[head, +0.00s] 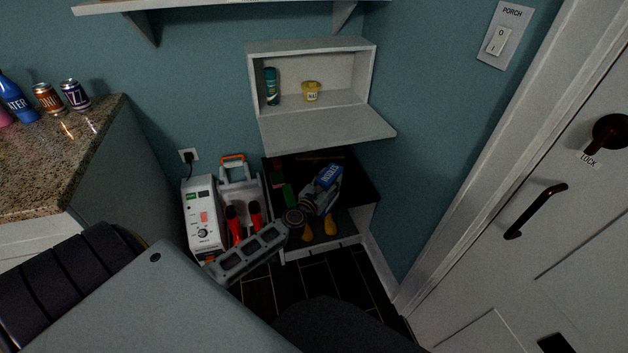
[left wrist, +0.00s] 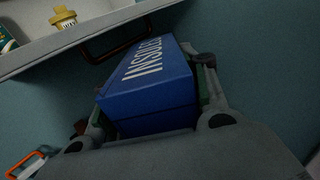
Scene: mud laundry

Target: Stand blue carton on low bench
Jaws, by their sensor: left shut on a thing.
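The blue carton (head: 328,177), with white lettering that starts "INSOLE", is held in my left gripper (head: 318,197) above the low bench (head: 361,192). In the left wrist view the carton (left wrist: 150,88) lies between the two fingers of my left gripper (left wrist: 160,118), which are shut on it. The carton is tilted in the head view. Its lower end is hidden behind the gripper, so I cannot tell whether it touches the bench. The bench has a dark top and a pale front, with yellow-soled footwear in its lower space. My right gripper is not in view.
A wall cabinet (head: 327,134) with its flap folded down hangs just above the bench. It holds a green can (head: 271,87) and a yellow tub (head: 311,92). A white machine (head: 203,215) and a grey caddy (head: 240,187) with an orange handle stand left of the bench.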

